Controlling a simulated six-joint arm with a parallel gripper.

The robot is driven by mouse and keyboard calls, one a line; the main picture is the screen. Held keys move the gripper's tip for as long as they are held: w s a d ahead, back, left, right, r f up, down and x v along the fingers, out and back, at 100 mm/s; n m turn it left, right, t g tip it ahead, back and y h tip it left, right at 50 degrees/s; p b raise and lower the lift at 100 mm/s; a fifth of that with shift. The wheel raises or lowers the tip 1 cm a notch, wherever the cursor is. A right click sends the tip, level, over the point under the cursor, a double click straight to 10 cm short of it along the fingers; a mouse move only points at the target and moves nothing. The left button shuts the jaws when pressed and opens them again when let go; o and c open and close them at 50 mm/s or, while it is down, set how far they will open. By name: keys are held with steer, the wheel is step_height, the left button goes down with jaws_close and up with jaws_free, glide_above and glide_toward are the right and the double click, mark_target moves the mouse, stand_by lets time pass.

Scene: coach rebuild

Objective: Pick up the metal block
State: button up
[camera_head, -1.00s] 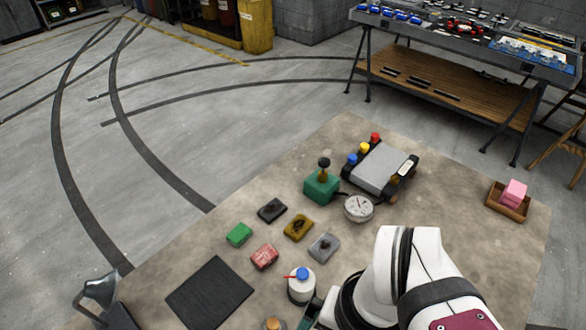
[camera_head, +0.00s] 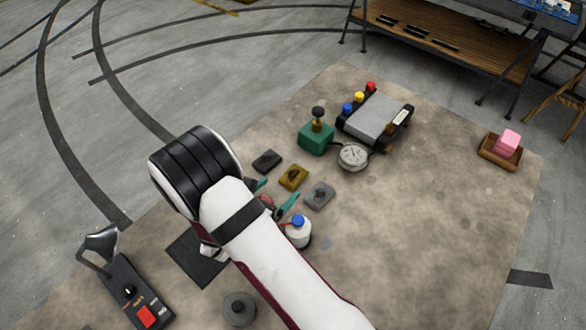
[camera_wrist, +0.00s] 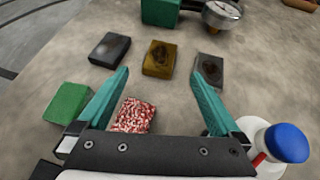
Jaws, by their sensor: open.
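The grey block with a dark patch on top, which looks like the metal block (camera_head: 319,194), lies flat on the bench at the right end of a row of blocks. In the wrist view the metal block (camera_wrist: 210,70) is just beyond my right fingertip, partly hidden by it. My gripper (camera_head: 275,194) has teal fingers and is open and empty. In the wrist view my gripper (camera_wrist: 159,76) points toward the yellow-brown block (camera_wrist: 160,58), and a red speckled block (camera_wrist: 134,115) shows between the fingers, nearer the palm.
A dark block (camera_wrist: 110,48) and a green block (camera_wrist: 67,103) lie to the left. A blue-capped white bottle (camera_head: 298,232) stands close right of my gripper. A green box (camera_head: 317,138), a gauge (camera_head: 353,155) and a grey device (camera_head: 375,116) stand behind.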

mark_target(293, 177)
steer(key=x, duration=0.7)
steer(key=shift+w+d+f, duration=0.15)
steer(key=shift+w+d, duration=0.05)
jaws_close()
